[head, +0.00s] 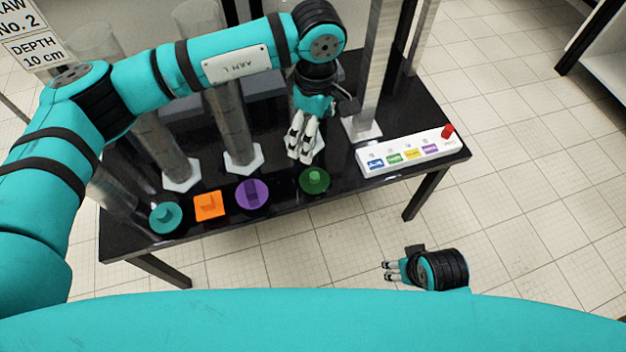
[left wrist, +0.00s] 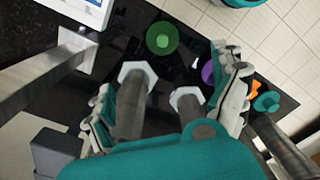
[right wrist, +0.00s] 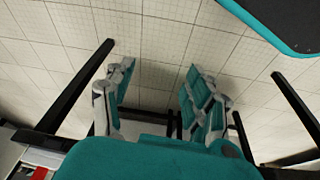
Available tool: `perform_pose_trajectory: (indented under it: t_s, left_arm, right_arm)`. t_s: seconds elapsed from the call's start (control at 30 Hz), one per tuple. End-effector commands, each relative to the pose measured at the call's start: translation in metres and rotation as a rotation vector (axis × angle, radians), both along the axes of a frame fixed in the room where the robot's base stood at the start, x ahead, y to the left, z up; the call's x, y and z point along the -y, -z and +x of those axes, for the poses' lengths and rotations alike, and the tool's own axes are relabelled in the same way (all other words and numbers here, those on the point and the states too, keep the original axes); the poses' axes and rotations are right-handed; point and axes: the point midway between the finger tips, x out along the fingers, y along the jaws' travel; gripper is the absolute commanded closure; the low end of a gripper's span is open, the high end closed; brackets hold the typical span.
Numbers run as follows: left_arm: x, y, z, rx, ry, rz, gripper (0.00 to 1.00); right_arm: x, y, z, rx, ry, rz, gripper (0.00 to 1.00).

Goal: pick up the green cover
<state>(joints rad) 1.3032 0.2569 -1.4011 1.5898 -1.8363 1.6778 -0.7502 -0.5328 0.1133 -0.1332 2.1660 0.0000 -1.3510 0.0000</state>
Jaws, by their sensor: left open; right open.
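The green cover (head: 314,181) is a round disc with a small knob, lying flat near the front edge of the black table. In the left wrist view the green cover (left wrist: 162,38) lies beyond my fingertips, apart from them. My left gripper (head: 300,150) hangs over the table just behind the cover, pointing down; its fingers are spread and empty in the left wrist view (left wrist: 170,82). My right gripper (head: 388,271) is off the table's front side, over the floor, open and empty in the right wrist view (right wrist: 158,78).
A purple round cover (head: 252,194), an orange square cover (head: 209,206) and a teal round cover (head: 165,217) lie left of the green one on the black table (head: 290,214). Tall clear tubes on white bases stand behind. A white button panel (head: 413,151) is at right.

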Motion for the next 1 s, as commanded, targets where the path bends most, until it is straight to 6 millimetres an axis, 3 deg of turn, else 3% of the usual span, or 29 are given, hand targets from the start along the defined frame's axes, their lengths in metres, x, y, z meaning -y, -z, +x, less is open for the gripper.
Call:
perform_pose_trajectory:
  t_s: [0.4,0.73,1.0]
  left_arm:
    - [0.001,0.089,-0.002,-0.008,-0.004,-0.006,0.04]
    - [0.001,0.118,-0.003,-0.007,-0.005,-0.007,0.04]
    - [-0.002,0.157,-0.007,-0.008,-0.006,-0.006,0.04]
  right_arm:
    - [0.001,-0.036,-0.005,0.020,0.002,0.001,0.45]
    - [0.002,-0.050,-0.008,0.027,0.003,0.002,0.45]
    - [0.003,-0.068,-0.014,0.036,0.004,0.002,0.45]
